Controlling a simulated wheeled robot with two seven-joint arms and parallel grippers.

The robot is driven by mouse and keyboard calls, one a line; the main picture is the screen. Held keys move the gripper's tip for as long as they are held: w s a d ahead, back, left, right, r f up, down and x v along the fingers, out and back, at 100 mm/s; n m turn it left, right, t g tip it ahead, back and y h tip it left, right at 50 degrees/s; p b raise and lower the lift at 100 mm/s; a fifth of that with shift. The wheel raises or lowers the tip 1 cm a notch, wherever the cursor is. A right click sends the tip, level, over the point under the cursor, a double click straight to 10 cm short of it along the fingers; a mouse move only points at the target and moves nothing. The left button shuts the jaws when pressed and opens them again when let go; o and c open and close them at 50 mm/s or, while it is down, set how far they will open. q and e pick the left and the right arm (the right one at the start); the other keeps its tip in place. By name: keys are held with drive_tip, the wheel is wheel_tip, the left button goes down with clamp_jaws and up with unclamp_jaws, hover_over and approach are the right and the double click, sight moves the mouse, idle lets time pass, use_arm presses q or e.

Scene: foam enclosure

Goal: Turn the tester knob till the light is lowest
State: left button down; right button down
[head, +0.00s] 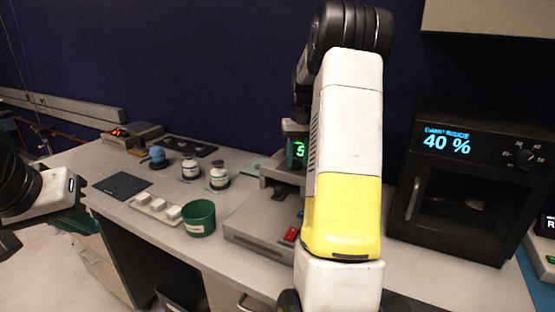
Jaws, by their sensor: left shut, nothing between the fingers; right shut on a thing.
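A grey bench tester (262,228) stands in the middle of the bench, with a red switch (291,234) on its base. A teal head with a lit green display (298,150) reading what looks like 5 rises at its back. My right arm crosses in front and hides its right side. My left gripper (78,198) is at the left edge, partly seen, shut and empty, in front of the bench and far from the tester.
A black cabinet (408,240) with a blue 40 % display and a dial stands at right. A green cup (198,217), a tray of white blocks (145,207), small jars (219,178) and a dark mat (122,186) lie at left. Another device is cut off at the right edge.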

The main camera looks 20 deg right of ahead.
sight(299, 162)
drive_tip(key=shift+m, duration=1.1)
drive_tip(key=c, duration=1)
unclamp_jaws()
drive_tip(key=shift+s+d+r, duration=0.1)
drive_tip(key=shift+r, duration=1.9)
drive_tip(key=shift+d+r, duration=0.1)
drive_tip(key=shift+r, duration=1.85)
